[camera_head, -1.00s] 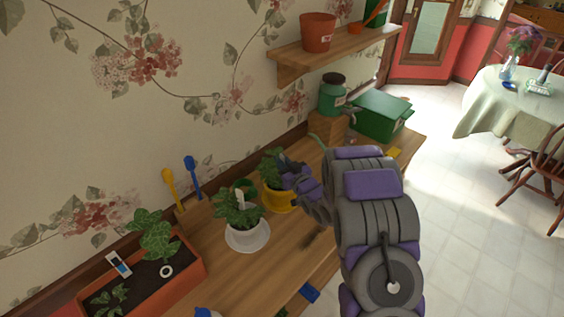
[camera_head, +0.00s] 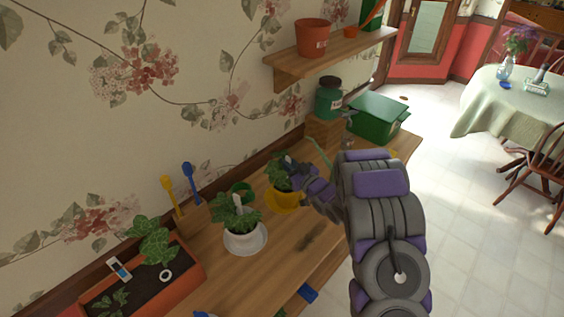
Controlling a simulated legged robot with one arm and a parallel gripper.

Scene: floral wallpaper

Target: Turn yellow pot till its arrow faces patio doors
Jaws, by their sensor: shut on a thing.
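The yellow pot (camera_head: 284,201) stands on the wooden bench behind the white pot, with a leafy green plant (camera_head: 276,172) in it. My gripper (camera_head: 291,172) is at the pot's right side and rim, shut on it, and covers part of the pot and plant. I see no arrow on the pot's visible side. A glazed door (camera_head: 429,30) shows at the far top; I cannot tell whether it is one of the patio doors.
A white pot (camera_head: 243,241) with a plant stands close in front on its saucer. An orange planter (camera_head: 175,285) is at the lower left. A small green pot (camera_head: 241,190), green jar (camera_head: 328,101) and green box (camera_head: 378,116) stand along the bench. A shelf (camera_head: 330,55) is above.

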